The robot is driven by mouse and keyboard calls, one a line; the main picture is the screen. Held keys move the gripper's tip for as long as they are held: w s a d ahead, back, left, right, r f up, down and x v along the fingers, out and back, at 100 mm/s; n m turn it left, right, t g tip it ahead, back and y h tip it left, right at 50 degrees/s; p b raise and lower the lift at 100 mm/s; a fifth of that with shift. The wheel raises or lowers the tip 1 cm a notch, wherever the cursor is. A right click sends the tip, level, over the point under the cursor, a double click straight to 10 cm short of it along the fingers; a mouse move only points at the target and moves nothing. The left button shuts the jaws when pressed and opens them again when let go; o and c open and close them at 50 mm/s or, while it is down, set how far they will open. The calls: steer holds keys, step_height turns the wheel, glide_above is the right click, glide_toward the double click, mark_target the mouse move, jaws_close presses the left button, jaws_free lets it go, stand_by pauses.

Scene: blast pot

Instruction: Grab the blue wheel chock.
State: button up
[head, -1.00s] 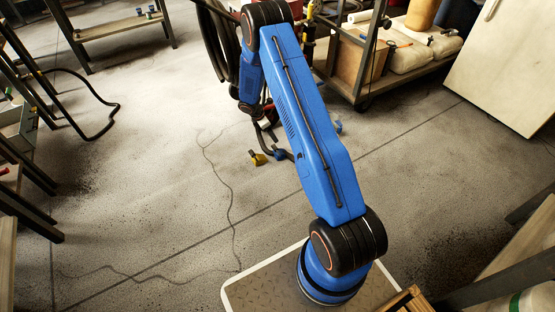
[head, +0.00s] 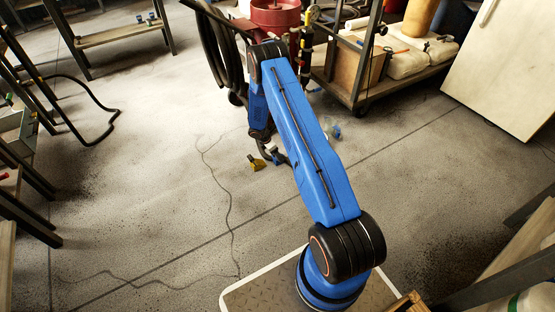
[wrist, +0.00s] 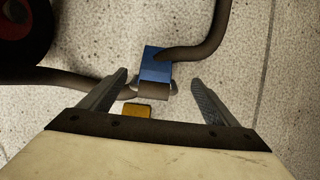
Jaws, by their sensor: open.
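The blue wheel chock (wrist: 155,64) lies on the floor in the wrist view, with a brown-grey end facing my gripper. My gripper (wrist: 159,77) is open, its two fingers apart on either side of the chock's near end. I cannot tell the height between the fingertips and the chock. In the head view a small piece of the blue chock (head: 277,161) shows beside my arm's end; my arm hides most of the gripper there.
A dark hose (wrist: 205,42) runs along the floor close to the chock on both sides. A yellow block (head: 256,163) lies nearby; its top also shows near my palm (wrist: 136,110). A light blue object (head: 335,131) lies to the right. A wheeled rack (head: 357,95) stands behind.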

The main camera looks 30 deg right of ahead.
steer(key=shift+w+x, duration=0.2)
steer(key=shift+x, duration=1.25)
steer(key=shift+w+x, duration=0.2)
steer(key=shift+x, duration=1.25)
steer(key=c, duration=1.4)
